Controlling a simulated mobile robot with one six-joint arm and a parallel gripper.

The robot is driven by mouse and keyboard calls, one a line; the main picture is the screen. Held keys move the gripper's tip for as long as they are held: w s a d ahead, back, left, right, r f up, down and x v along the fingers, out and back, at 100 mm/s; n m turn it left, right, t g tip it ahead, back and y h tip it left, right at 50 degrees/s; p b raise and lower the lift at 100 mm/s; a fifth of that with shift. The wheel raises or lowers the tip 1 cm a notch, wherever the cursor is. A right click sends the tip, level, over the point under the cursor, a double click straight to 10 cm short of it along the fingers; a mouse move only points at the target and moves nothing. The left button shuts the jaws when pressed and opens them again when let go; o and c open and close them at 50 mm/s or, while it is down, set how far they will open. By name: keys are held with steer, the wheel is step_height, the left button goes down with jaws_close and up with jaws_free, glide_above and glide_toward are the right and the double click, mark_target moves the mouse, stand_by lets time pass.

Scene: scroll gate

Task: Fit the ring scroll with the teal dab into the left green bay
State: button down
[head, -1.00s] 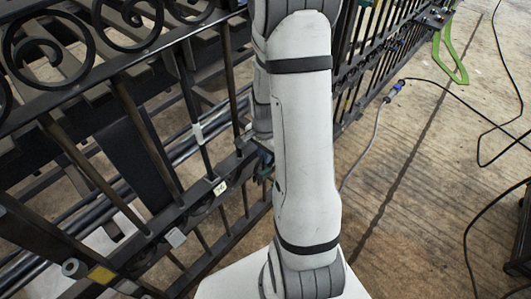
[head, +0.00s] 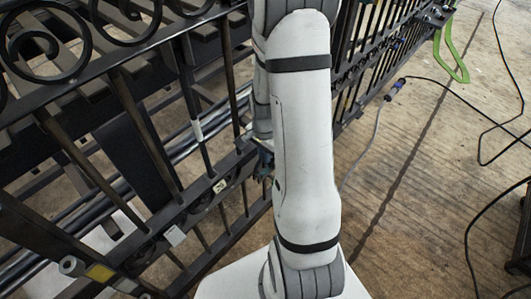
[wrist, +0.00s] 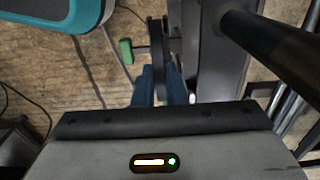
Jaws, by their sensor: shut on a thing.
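My gripper (wrist: 162,88) shows in the wrist view as two blue fingers shut on a thin dark iron piece (wrist: 157,40), seen nearly edge-on. I cannot tell whether it is the ring scroll, and no teal dab shows on it. In the head view my arm hides most of the gripper; a small blue part (head: 265,160) shows beside the gate's lower rail. The dark iron gate (head: 120,110) has scrolls along its top left. A small green block (wrist: 126,51) lies left of the fingers in the wrist view. No left green bay is clearly recognisable.
A dark round bar (wrist: 270,40) crosses the wrist view's upper right. A teal-edged grey object (wrist: 60,10) fills its top left corner. In the head view, a green frame (head: 450,50) stands by the gate's far end, and black cables (head: 485,140) lie on the wooden floor.

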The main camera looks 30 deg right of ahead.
steer(key=shift+f, duration=0.25)
steer(key=c, duration=1.4)
jaws_free()
steer(key=shift+r, duration=0.15)
step_height(320, 180, up, 8)
steer(key=p, duration=0.2)
steer(key=shift+f+p, duration=0.2)
steer(key=shift+p, duration=0.1)
